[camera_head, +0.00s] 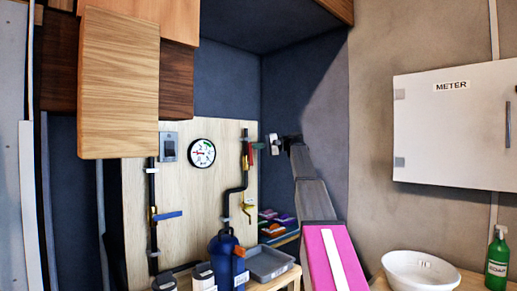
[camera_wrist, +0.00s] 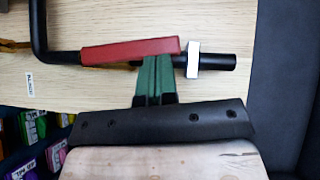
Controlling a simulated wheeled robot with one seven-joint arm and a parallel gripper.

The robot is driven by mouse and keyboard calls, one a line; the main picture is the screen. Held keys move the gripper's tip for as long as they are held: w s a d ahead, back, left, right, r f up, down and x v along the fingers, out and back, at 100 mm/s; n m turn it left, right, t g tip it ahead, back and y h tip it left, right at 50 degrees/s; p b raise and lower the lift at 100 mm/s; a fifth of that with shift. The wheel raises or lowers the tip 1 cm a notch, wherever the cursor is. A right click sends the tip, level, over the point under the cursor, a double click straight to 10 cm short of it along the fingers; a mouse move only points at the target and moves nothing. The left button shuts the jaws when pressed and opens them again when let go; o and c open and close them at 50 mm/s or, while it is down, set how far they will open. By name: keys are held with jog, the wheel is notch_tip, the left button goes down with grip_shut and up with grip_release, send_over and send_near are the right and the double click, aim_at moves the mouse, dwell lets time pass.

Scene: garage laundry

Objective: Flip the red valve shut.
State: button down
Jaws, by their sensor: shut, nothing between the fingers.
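The red valve handle (camera_wrist: 125,51) shows in the wrist view as a long red lever lying nearly along the black pipe (camera_wrist: 218,62). In the head view the red handle (camera_head: 245,162) is small, on the upper part of the right-hand pipe on the wooden panel. My gripper (camera_wrist: 157,60) has green fingers that are shut with nothing between them. Their tips are at the lever's edge near its right end in the wrist view; I cannot tell whether they touch it. In the head view the green fingertips of my gripper (camera_head: 258,146) are just right of the pipe.
A blue lever (camera_head: 168,215) is on the left pipe, and a round gauge (camera_head: 202,153) hangs between the pipes. A blue jug (camera_head: 226,258) and a grey tray (camera_head: 268,263) stand below. Colourful boxes (camera_wrist: 35,125) show at the wrist view's lower left. A dark wall is close on the right.

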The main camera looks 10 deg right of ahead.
jog(key=shift+s+a+r+n+h, duration=0.2)
jog(key=shift+s+a+n+h, duration=0.55)
jog(key=shift+a+n+h, duration=0.3)
jog(key=s+a+f+n+t+h, duration=0.1)
jog(key=h, duration=0.1)
jog(key=s+a+f+n+t+h, duration=0.1)
jog(key=a+n+h, duration=0.1)
jog(key=h, duration=0.1)
jog(key=s+a+f+n+t+h, duration=0.1)
jog(key=a+h, duration=0.1)
jog(key=shift+s+n+h, duration=0.1)
jog(key=shift+n+h, duration=0.15)
jog(key=shift+d+f, duration=0.1)
jog(key=shift+w+d+f, duration=0.3)
jog(key=shift+w+d, duration=0.1)
jog(key=shift+d, duration=0.1)
